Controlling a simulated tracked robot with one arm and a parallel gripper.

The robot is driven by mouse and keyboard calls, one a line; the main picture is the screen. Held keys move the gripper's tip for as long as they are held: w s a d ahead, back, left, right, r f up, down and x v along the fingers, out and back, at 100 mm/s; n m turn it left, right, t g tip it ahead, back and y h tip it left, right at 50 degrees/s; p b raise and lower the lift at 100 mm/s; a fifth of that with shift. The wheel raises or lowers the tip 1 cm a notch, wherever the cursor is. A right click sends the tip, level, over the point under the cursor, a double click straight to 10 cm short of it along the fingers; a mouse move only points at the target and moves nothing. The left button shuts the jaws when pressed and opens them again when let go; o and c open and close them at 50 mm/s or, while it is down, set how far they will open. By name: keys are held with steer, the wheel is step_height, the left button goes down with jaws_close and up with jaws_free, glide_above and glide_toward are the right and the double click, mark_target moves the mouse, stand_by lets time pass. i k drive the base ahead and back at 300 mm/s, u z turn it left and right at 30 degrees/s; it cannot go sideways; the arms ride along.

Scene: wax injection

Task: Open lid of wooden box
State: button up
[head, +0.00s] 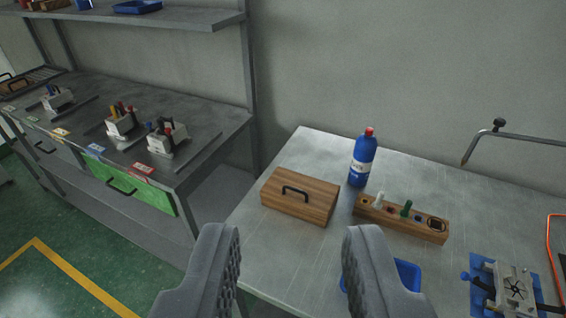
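The wooden box (311,204) stands on the metal table, left of the table's middle. Its lid is closed and has a dark handle (295,191) on top. My gripper (293,245) is open and empty in the foreground. Its two grey fingers stand wide apart, in front of and nearer than the box, with the box seen beyond the gap. Nothing hides the handle.
A blue bottle (362,160) with a red cap stands just right of the box. A wooden tool block (400,217) and a blue tray (408,272) are to the right. A clamp fixture (512,286) is at far right. A grey workbench (205,116) stands left.

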mark_target(315, 197)
steer(key=i, duration=1.1)
steer(key=z, duration=0.1)
